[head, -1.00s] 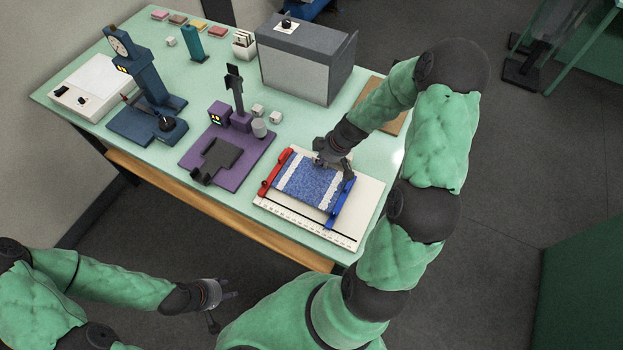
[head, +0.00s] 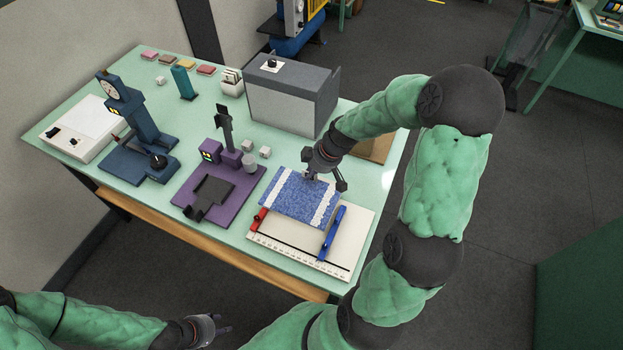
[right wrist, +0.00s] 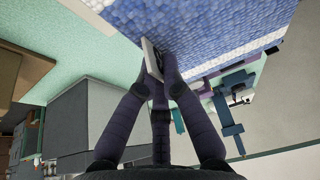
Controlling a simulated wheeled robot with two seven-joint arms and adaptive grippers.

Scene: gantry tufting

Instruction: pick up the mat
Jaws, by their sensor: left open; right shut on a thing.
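The mat (head: 300,197) is blue with pale bands along two sides. My right gripper (head: 311,177) is shut on its far edge and holds it raised and tilted over the white board (head: 291,257). In the right wrist view the mat (right wrist: 200,25) fills the upper part, with the fingers (right wrist: 158,75) closed at its edge. A blue bar (head: 332,234) and a red bar (head: 258,221) lie on the board; the mat partly hides the red one. My left gripper (head: 207,328) is open and empty, low at the bottom, apart from the table.
A purple stand (head: 233,193) is left of the board, and a blue gauge stand (head: 140,150) is further left. A grey box (head: 293,95) stands behind the mat. Small pale cubes (head: 264,152) sit between. Bare table shows at the right edge.

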